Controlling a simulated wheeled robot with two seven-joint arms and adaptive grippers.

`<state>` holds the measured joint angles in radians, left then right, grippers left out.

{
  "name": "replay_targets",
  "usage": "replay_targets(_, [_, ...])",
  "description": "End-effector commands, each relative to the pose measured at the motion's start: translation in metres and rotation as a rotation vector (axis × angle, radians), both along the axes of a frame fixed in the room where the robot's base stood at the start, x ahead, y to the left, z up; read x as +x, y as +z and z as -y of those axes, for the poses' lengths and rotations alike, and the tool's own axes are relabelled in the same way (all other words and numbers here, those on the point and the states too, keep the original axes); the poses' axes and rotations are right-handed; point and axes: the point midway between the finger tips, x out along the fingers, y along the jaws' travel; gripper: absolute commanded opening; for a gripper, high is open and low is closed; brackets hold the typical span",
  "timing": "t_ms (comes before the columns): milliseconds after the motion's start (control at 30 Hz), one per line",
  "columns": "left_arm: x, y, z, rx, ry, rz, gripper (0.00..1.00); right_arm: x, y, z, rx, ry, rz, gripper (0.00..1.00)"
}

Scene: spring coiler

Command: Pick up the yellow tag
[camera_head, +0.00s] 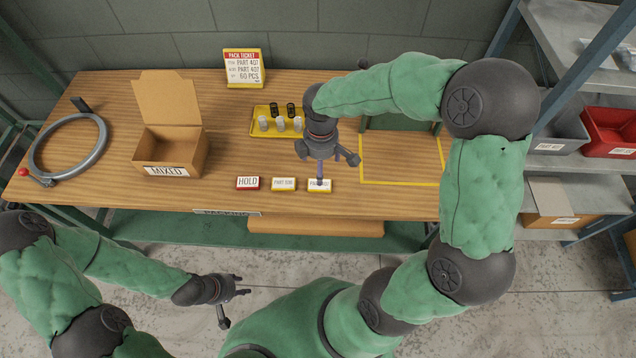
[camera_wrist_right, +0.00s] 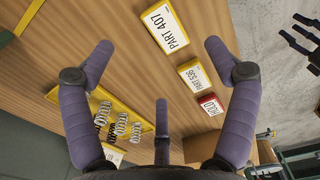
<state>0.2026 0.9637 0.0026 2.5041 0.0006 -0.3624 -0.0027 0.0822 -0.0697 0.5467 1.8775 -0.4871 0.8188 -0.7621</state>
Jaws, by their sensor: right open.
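Two small white tags with yellow edges lie on the wooden table near its front edge. One, reading PART 407 (camera_wrist_right: 167,27), also shows in the head view (camera_head: 319,186), partly covered by a finger. The other, PART 536 (camera_head: 284,184), lies to its left and also shows in the wrist view (camera_wrist_right: 195,76). My right gripper (camera_head: 327,164) is above the table by the PART 407 tag. In the wrist view its three fingers (camera_wrist_right: 158,62) are spread and empty. My left gripper (camera_head: 232,302) is spread open and empty in front of the table.
A red-edged HOLD tag (camera_head: 248,183) lies left of the yellow ones. A yellow tray (camera_head: 258,132) of springs and an open MIXED box (camera_head: 190,152) stand behind. A pack ticket (camera_head: 244,67) stands at the back. A yellow-outlined area (camera_head: 400,165) is bare at right.

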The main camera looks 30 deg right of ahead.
Motion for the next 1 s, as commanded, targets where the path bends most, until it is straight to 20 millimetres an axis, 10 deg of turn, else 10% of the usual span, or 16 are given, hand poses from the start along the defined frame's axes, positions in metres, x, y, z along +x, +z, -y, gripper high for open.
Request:
replay_targets(633, [0.001,-0.028,0.000,0.000,0.000,0.001,0.40,-0.001,-0.075,-0.002,0.001,-0.001,-0.002,0.87])
replay_targets(933, [0.001,-0.028,0.000,0.000,0.000,0.001,0.40,0.000,-0.079,-0.002,0.001,-0.001,0.001,0.87])
replay_targets(1000, [0.001,-0.028,0.000,0.000,0.000,0.001,0.40,0.000,-0.079,-0.002,0.001,-0.001,0.001,0.67])
